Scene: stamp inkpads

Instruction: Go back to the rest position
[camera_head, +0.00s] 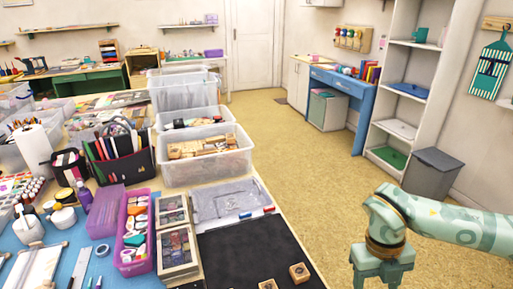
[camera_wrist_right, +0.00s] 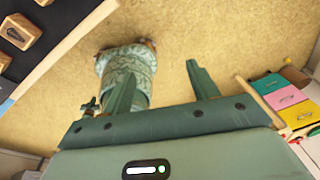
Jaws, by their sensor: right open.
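My right gripper (camera_head: 381,275) hangs at the lower right of the head view, over the floor beyond the table's right edge. Its fingertips run off the bottom of that view. In the right wrist view my right gripper (camera_wrist_right: 158,82) has its two fingers spread apart with nothing between them. My left gripper is in neither view. Wooden stamps (camera_head: 299,272) sit on the black mat (camera_head: 240,250) at the table's near right. They also show at the wrist view's top left (camera_wrist_right: 20,31), apart from the fingers.
In the wrist view, the table edge (camera_wrist_right: 62,52) runs along the left and coloured pads, one pink (camera_wrist_right: 286,97), lie at the right. A clear bin of wooden blocks (camera_head: 207,170) stands on the table. A grey bin (camera_head: 430,178) stands by the shelf. Open floor (camera_head: 300,150) lies between.

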